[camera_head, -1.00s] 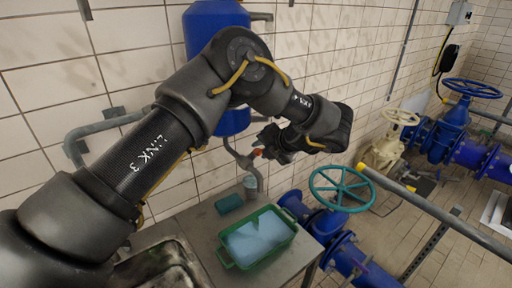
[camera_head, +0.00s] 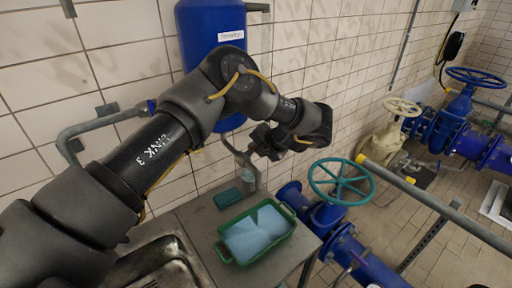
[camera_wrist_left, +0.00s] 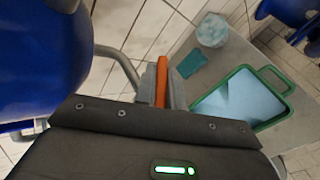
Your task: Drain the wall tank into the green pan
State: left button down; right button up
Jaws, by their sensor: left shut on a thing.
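The blue wall tank (camera_head: 212,32) hangs on the tiled wall, partly hidden behind my left arm. A grey outlet pipe (camera_head: 232,148) leads down from it. My left gripper (camera_head: 256,147) is at this pipe. In the left wrist view an orange tap lever (camera_wrist_left: 161,82) stands between its fingers, and the gripper is shut on it. The green pan (camera_head: 270,251) sits on the counter below and right of the outlet, with a pale blue surface inside; it also shows in the left wrist view (camera_wrist_left: 265,126). I cannot see any running stream. My right gripper is out of view.
A clear cup (camera_head: 249,178) and a teal sponge (camera_head: 228,197) are on the counter behind the pan. A metal sink (camera_head: 160,268) lies left. A teal handwheel (camera_head: 341,183) on blue pipework and a yellow-ended grey rail (camera_head: 430,203) stand right of the counter.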

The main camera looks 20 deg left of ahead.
pick_arm(q)
jog(key=shift+h, duration=0.4)
jog(key=m+g+h, duration=0.1)
jog(key=m+h, duration=0.1)
jog(key=h, duration=0.1)
jog(key=shift+s+h, duration=0.1)
jog(key=shift+h, duration=0.3)
jog(key=shift+d+m+h, duration=0.1)
jog(key=shift+m+h, duration=0.2)
jog(key=shift+h, duration=0.1)
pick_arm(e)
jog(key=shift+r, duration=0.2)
pick_arm(q)
jog(key=c, duration=1.5)
grip_release()
jog(key=shift+s+r, duration=0.1)
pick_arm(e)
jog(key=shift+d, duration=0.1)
